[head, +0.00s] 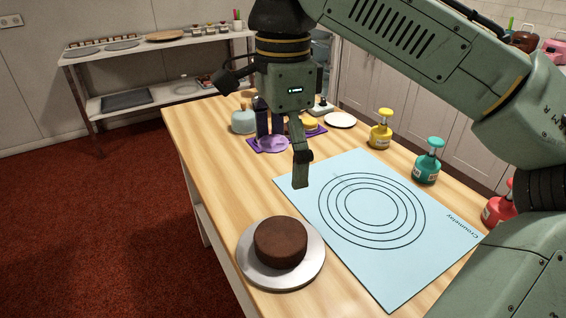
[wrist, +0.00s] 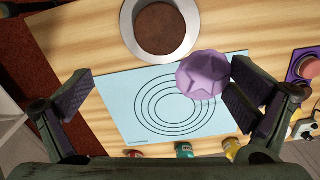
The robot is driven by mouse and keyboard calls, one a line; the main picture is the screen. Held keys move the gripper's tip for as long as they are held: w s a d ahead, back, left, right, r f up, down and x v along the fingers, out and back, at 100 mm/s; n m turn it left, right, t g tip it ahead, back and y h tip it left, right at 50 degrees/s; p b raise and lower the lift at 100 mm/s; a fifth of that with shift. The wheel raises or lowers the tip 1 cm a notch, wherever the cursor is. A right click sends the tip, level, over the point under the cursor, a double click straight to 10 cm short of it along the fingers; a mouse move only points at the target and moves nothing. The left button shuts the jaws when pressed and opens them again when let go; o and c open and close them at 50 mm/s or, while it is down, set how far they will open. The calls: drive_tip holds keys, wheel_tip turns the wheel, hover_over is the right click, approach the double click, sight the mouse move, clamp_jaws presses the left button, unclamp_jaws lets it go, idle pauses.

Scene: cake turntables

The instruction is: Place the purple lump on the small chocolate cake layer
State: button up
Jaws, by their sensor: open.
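The pale purple lump (wrist: 203,73) shows large in the wrist view, between my fingers and close beside the right-hand one. In the head view the lump (head: 272,144) shows below the far finger, in front of a purple mat. Whether it touches that finger or hangs above the table I cannot tell. My gripper (head: 281,160) is wide open; in the wrist view its fingers (wrist: 160,92) stand far apart. The small chocolate cake layer (head: 281,242) sits on a round silver turntable (head: 311,275) at the front edge of the table; the cake (wrist: 160,27) is at the top of the wrist view.
A light blue mat (head: 302,207) with printed rings lies beside the turntable. Yellow (head: 381,135), teal (head: 428,165) and red (head: 497,211) bottles line the right side. A purple mat (wrist: 297,60), a white plate (head: 340,120) and a pale blue jar (head: 243,122) are at the far end.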

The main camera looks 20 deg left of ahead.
drive_tip(key=shift+r, duration=2.55)
